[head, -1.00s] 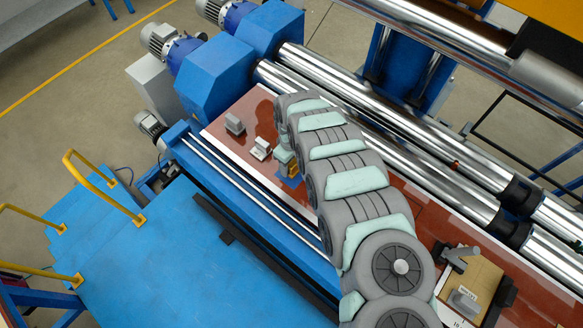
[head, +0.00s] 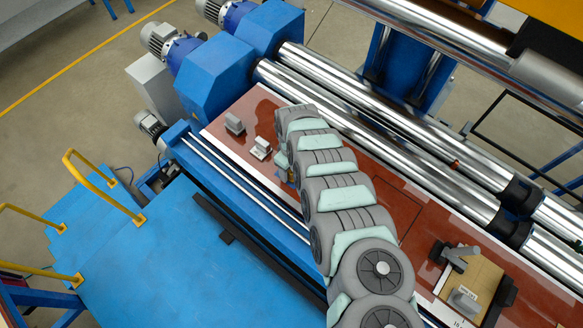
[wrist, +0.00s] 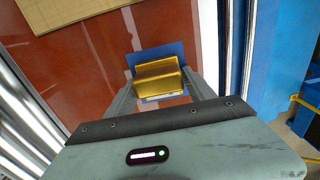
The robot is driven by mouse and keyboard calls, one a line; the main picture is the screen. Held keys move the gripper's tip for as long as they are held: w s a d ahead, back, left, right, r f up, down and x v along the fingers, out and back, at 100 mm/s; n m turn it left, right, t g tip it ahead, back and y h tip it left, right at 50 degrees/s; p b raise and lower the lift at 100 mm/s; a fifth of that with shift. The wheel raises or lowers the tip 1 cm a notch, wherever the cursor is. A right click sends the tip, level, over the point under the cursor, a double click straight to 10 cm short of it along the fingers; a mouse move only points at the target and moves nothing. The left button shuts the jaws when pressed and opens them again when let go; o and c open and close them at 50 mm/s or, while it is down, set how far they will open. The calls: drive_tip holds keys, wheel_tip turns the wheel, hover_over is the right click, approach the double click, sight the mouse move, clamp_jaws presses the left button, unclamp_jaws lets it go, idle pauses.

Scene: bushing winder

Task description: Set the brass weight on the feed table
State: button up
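In the wrist view, the brass weight (wrist: 158,70), a gold-coloured block with a raised upper part, stands over a blue square patch (wrist: 139,57) on the red-brown feed table (wrist: 97,72). My gripper (wrist: 160,84) has one finger on each side of the weight. The fingers look apart, with narrow gaps beside the block; contact is hard to judge. In the head view, my arm hides the gripper and most of the weight. The feed table (head: 419,217) runs beneath my arm.
Two small grey blocks (head: 235,124) (head: 261,148) stand on the table's far left part. A tan board (head: 476,275) with grey pieces lies at the right. Long steel rollers (head: 390,127) run behind the table; a blue rail frame (head: 240,188) runs along its front.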

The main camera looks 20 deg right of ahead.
drive_tip(key=shift+o, duration=1.4)
wheel_tip(320, 180, up, 12)
drive_tip(key=shift+r, duration=0.15)
